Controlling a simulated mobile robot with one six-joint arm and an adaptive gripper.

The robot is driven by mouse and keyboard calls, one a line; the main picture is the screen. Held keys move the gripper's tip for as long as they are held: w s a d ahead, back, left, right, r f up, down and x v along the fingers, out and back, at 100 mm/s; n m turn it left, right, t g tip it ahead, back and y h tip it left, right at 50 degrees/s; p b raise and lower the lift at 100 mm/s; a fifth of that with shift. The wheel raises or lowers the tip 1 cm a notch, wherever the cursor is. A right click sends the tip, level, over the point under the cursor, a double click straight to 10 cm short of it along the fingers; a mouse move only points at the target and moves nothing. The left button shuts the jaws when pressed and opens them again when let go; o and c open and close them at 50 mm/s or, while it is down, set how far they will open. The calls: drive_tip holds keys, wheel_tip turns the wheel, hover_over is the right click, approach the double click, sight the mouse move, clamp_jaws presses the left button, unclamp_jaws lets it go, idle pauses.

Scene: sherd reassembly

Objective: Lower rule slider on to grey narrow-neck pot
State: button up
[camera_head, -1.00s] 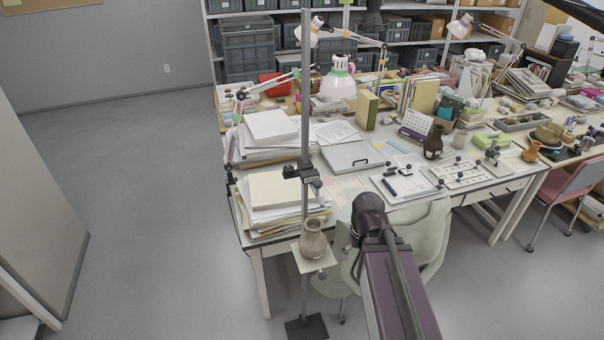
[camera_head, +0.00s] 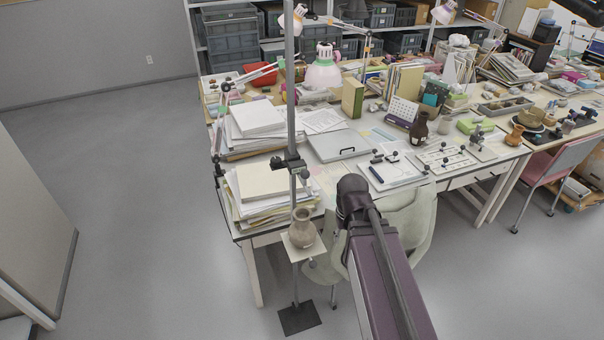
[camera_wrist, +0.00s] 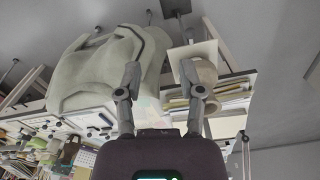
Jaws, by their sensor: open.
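A tall upright rule (camera_head: 291,90) stands on a dark square base (camera_head: 299,318) in front of the desk. Its dark slider (camera_head: 288,163) sits on the rule, above the pot and apart from it. The grey-brown narrow-neck pot (camera_head: 302,228) stands upright on a small pale platform (camera_head: 306,252) on the stand. In the wrist view, which looks upside down, my gripper (camera_wrist: 160,75) is open and empty. The pot (camera_wrist: 206,73) shows there partly behind the right-hand finger. I cannot make out the slider in that view. My gripper is hidden in the head view.
A pale chair (camera_head: 408,225) stands right of the stand, close to my arm. The desk behind holds paper stacks (camera_head: 262,185), a grey folder (camera_head: 338,146), a lamp (camera_head: 323,70) and a dark bottle (camera_head: 418,128). The floor left of the stand is clear.

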sight(305, 180)
drive_tip(key=w+a+r+n+p, duration=0.3)
drive_tip(key=w+r+p, duration=0.2)
drive_tip(key=r+p, duration=0.1)
drive_tip(key=w+a+r+n+p, duration=0.3)
drive_tip(key=w+r+p, duration=0.2)
drive_tip(key=r+p, duration=0.2)
drive_tip(key=w+a+r+n+p, duration=0.3)
drive_tip(key=w+r+p, duration=0.2)
drive_tip(key=r+p, duration=0.2)
drive_tip(key=shift+w+a+r, duration=0.25)
drive_tip(key=shift+r, duration=0.4)
drive_tip(key=shift+w+a+r+p, duration=0.2)
drive_tip(key=shift+a+p, duration=0.05)
drive_tip(key=shift+p, duration=0.15)
drive_tip(key=shift+f, duration=0.15)
wheel_tip(305, 180, down, 14)
drive_tip(key=b, duration=1.3)
drive_tip(key=shift+r+b, duration=0.25)
drive_tip(key=shift+b, duration=0.15)
clamp_jaws()
